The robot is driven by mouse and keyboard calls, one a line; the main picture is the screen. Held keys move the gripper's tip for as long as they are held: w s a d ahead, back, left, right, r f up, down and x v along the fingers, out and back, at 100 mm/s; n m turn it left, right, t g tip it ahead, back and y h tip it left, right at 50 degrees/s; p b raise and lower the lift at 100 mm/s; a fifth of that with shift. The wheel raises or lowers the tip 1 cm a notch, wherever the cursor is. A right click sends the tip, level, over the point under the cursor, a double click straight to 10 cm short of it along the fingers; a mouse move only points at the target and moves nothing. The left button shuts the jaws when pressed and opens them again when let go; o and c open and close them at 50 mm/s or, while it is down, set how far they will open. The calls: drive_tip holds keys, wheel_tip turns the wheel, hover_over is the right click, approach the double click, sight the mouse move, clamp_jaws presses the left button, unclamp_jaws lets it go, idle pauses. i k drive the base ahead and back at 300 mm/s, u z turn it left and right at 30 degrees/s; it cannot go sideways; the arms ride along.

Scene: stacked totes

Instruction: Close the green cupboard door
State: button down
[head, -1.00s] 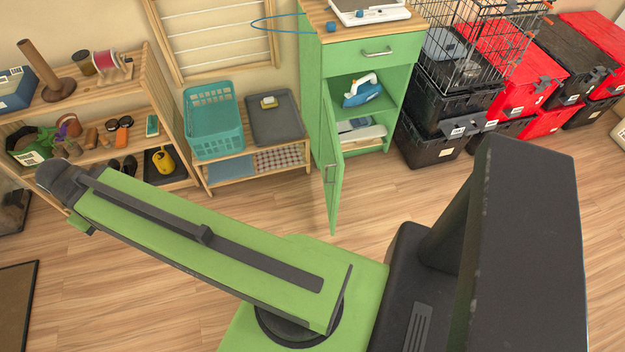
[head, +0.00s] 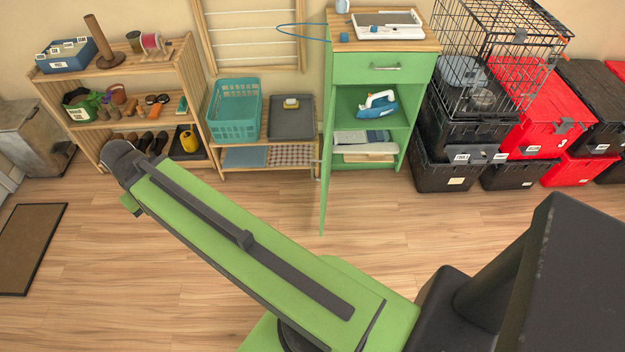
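The green cupboard (head: 384,68) stands against the back wall, with a wooden top and a closed drawer above an open compartment. Its green door (head: 326,185) is hinged at the cupboard's left side and stands wide open, sticking out toward me and seen almost edge-on. A small handle (head: 317,170) shows on the door's left side. Inside are a blue and white iron (head: 379,104) and folded cloths (head: 362,137) on shelves. My green arm link crosses the lower middle, its dark end left of the door and apart from it in the picture. My gripper is not visible.
A low bench (head: 270,170) with a teal basket (head: 235,108) stands left of the door. A wooden shelf unit (head: 192,75) is further left. Stacked black and red totes (head: 447,176) and a wire cage (head: 490,50) stand right. The wooden floor in front is clear.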

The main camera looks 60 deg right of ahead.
sight(323, 165)
drive_tip(key=z, duration=0.2)
drive_tip(key=i, duration=0.9)
drive_tip(key=u, duration=0.1)
